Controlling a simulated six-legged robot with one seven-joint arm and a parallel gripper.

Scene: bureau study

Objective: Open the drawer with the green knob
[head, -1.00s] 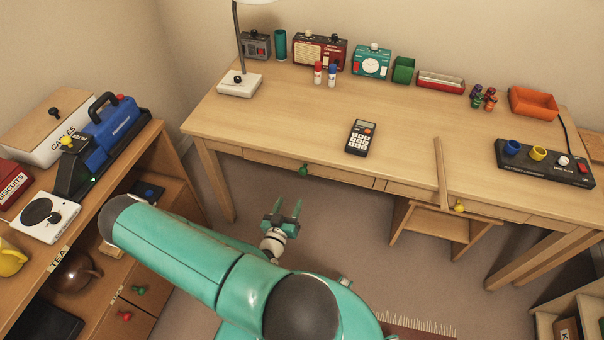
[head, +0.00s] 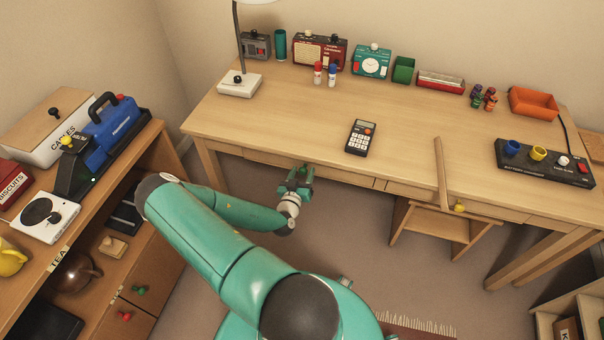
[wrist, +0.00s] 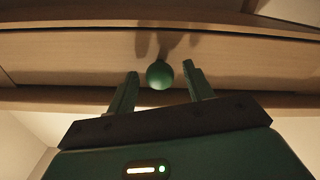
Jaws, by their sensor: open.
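The green knob (wrist: 159,75) sits on the front of a shallow wooden drawer (wrist: 75,55) under the desktop. In the wrist view my gripper (wrist: 160,82) is open, with one finger on each side of the knob and a gap on both sides. The knob is between the fingertips and not gripped. In the head view my gripper (head: 299,177) is at the desk's front edge, by the left drawer (head: 262,158), and the green knob (head: 304,170) shows only partly there. The drawer front looks flush with the desk.
The desk (head: 290,115) carries a calculator (head: 361,137) behind the drawer. A low shelf unit (head: 150,150) stands at the left. The floor under the desk is clear near my gripper.

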